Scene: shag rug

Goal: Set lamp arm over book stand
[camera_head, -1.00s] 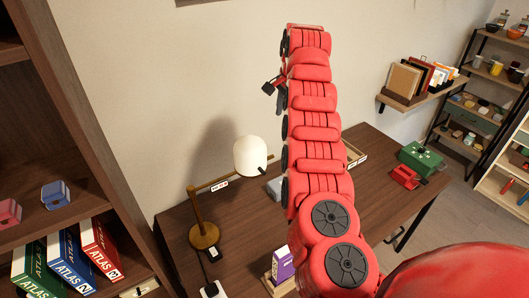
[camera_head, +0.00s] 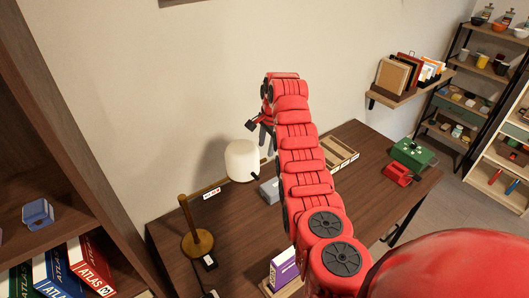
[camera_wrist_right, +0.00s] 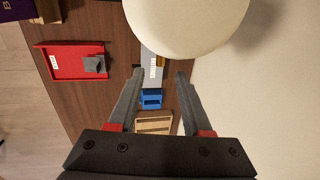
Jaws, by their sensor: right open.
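The lamp stands on the table's left, with a round brass base (camera_head: 198,243), a short post and a white shade (camera_head: 242,160). The shade fills the top of the right wrist view (camera_wrist_right: 185,22), just beyond the fingertips. A purple book (camera_head: 283,266) leans upright on a wooden book stand (camera_head: 292,290) at the table's front, partly behind my right arm. My right gripper (camera_head: 262,138) is open and empty, above and right of the shade; its spread fingers show in the right wrist view (camera_wrist_right: 158,75). My left gripper is out of view.
A grey box (camera_head: 269,191) lies behind my right arm. A divided wooden tray (camera_head: 340,153), a red object (camera_head: 400,173) and a green box (camera_head: 412,152) occupy the table's right. A bookshelf (camera_head: 75,185) stands close at left; a wall shelf (camera_head: 410,90) hangs at the back right.

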